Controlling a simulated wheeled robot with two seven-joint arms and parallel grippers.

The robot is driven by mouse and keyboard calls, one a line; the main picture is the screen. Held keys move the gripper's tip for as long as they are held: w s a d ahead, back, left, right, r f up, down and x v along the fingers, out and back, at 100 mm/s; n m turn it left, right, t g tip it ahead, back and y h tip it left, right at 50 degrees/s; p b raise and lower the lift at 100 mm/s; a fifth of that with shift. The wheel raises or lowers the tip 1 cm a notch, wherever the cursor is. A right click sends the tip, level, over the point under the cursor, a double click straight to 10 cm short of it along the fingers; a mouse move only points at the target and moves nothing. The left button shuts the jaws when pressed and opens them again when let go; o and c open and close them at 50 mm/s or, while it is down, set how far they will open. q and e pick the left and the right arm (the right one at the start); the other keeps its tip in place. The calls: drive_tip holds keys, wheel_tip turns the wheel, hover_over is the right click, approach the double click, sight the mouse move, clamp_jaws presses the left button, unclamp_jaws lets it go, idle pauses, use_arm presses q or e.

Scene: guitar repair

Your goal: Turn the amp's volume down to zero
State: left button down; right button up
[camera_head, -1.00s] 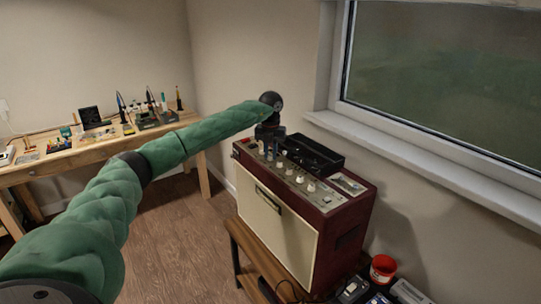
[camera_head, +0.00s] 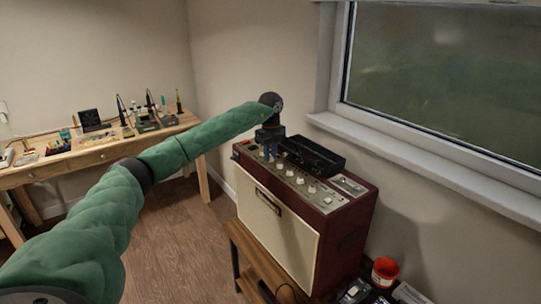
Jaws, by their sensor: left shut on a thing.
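The amp (camera_head: 275,224) is a dark red cabinet with a cream front cloth. It stands on a wooden bench below the window. Its top panel carries a row of pale knobs, one of them a white knob (camera_head: 312,187) toward the near right end. My left arm reaches in from the left, and my left gripper (camera_head: 270,156) points down at the far left part of the knob row. It is shut on a knob there, which the fingers mostly hide. The knob labels are too small to read. My right gripper is not in view.
A black open tray (camera_head: 312,155) sits on the amp top behind the knobs, close to my left gripper. The window sill (camera_head: 420,165) runs behind the amp. A red tub (camera_head: 384,271) stands low at the right. A wooden workbench (camera_head: 85,157) with tools is at the left.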

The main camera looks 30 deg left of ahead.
use_arm(q)
drive_tip(key=shift+n, duration=1.1)
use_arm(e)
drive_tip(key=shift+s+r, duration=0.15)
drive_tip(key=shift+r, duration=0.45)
use_arm(q)
drive_tip(key=c, duration=1.3)
unclamp_jaws()
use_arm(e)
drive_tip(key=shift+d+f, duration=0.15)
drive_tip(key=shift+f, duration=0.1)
use_arm(q)
drive_tip(key=shift+r, duration=0.1)
drive_tip(key=shift+r, duration=0.3)
drive_tip(key=shift+w+r+b, duration=0.1)
drive_tip(key=shift+r+b, duration=0.5)
drive_tip(key=shift+r, duration=0.35)
wheel_tip(320, 180, up, 4)
drive_tip(key=shift+f+b, duration=0.15)
drive_tip(key=shift+b, duration=0.3)
drive_tip(key=shift+r, duration=0.7)
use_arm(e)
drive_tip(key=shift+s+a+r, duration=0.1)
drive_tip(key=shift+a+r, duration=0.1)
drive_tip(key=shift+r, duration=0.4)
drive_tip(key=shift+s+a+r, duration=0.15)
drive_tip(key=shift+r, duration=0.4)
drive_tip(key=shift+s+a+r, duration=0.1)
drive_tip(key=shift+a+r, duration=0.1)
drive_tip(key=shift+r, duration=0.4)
